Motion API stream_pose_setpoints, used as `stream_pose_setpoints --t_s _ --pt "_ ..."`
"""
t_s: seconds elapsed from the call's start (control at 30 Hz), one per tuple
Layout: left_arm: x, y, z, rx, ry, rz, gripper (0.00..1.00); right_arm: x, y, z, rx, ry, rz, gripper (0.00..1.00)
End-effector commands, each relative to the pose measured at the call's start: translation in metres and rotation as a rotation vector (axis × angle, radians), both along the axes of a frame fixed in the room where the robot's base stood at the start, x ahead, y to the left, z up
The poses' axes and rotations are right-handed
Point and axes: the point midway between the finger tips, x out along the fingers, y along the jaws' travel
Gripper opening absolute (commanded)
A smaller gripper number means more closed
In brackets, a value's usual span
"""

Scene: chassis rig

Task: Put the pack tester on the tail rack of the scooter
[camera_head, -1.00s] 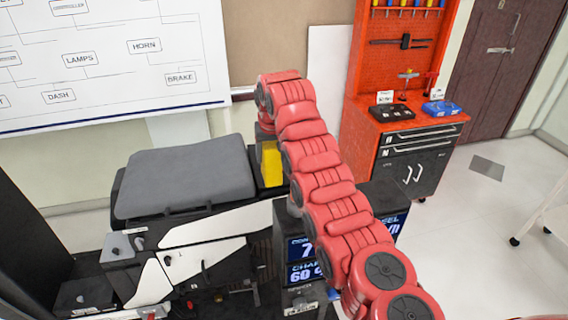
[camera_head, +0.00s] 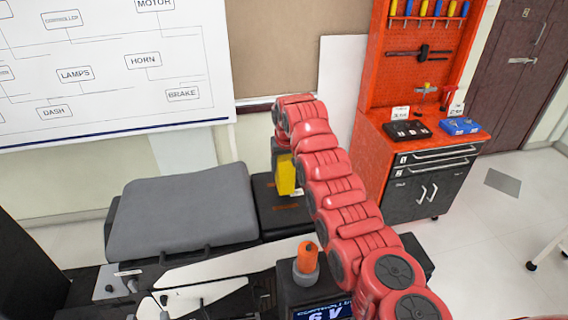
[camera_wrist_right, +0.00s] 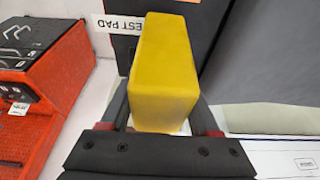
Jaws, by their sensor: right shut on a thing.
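My right gripper (camera_wrist_right: 162,118) is shut on a yellow block, which I take to be the pack tester (camera_wrist_right: 165,70). In the head view the yellow pack tester (camera_head: 286,176) hangs below the end of my red right arm, over a flat black surface (camera_head: 275,218). This surface lies just right of the grey scooter seat (camera_head: 185,210) and looks like the tail rack. I cannot tell whether the pack tester touches it. In the wrist view a white label reading "EST PAD" shows on a dark surface beside the pack tester. My left gripper is not in view.
A dark box with a lit display (camera_head: 325,312) and an orange knob (camera_head: 307,258) stands in front of the rack. An orange tool cabinet (camera_head: 425,150) stands at the right, holding a black case (camera_head: 407,130) and a blue case (camera_head: 460,126). A whiteboard hangs behind the seat.

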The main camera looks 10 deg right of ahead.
Motion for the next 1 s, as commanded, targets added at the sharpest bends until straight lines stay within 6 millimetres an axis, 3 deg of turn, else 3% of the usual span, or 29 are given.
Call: stream_pose_setpoints --t_s 0.17,0.5,0.53,0.6,0.7,1.0 --pt "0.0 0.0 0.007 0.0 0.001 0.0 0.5 -0.001 0.0 -0.026 0.002 0.006 -0.001 0.0" --pt "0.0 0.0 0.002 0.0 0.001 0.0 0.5 0.0 -0.001 -0.031 0.002 0.003 -0.002 0.0" --pt "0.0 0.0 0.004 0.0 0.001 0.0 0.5 -0.001 -0.001 -0.029 0.002 0.004 -0.002 0.68" --pt "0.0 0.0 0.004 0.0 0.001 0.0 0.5 -0.001 -0.001 -0.029 0.002 0.004 -0.002 0.8" --pt "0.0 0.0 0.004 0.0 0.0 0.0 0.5 -0.001 -0.001 -0.029 0.002 0.004 -0.002 0.92" --pt "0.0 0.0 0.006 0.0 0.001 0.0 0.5 -0.001 -0.001 -0.027 0.002 0.004 -0.002 0.92"
